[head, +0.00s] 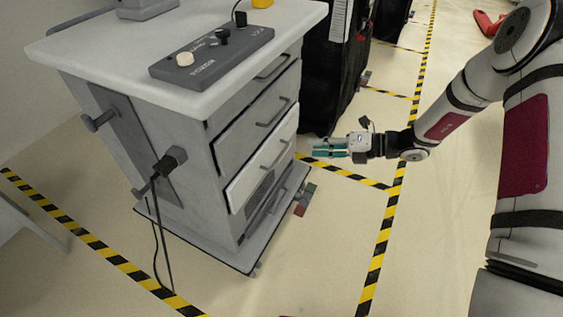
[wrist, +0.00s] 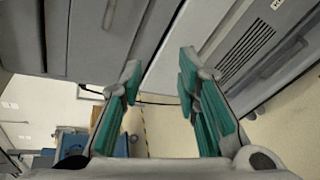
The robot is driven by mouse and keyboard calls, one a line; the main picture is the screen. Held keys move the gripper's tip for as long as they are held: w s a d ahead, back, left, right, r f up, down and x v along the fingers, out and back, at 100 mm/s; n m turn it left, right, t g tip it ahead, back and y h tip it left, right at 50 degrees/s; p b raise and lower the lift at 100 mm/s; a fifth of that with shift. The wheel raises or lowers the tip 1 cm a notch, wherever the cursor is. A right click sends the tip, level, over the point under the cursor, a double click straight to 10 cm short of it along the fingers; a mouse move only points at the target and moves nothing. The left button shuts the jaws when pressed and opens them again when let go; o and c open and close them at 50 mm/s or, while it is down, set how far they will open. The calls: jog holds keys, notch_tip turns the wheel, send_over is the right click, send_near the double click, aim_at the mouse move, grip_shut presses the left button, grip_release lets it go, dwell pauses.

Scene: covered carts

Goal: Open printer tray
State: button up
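No part is clearly marked as a printer tray. A grey cabinet (head: 175,125) has a stack of front drawers with bar handles. One paler, whiter drawer front (head: 245,182) stands slightly proud of those around it, with a bar handle (head: 277,153). My gripper (head: 314,149) is at the right of the cabinet front, its teal fingers pointing left toward the drawers. In the wrist view my gripper (wrist: 159,75) has its fingers spread with nothing between them. Grey panels (wrist: 92,40) and a vented panel with a handle (wrist: 245,45) show beyond the fingers.
A control box with knobs (head: 210,55) sits on the cabinet's white top (head: 115,50). A plug and cable (head: 170,162) hang on its left side. A black covered cart (head: 335,65) stands behind. Open floor (head: 330,225) with yellow-black tape lies to the right.

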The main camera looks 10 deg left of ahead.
aim_at(281, 155)
jog(key=w+f+m+t+b, duration=0.3)
jog(key=f+m, duration=0.4)
jog(key=f, duration=0.4)
jog(key=b+x, duration=0.3)
jog(key=x, duration=1)
jog(key=shift+w+r, duration=0.1)
jog(key=shift+c, duration=0.4)
grip_shut()
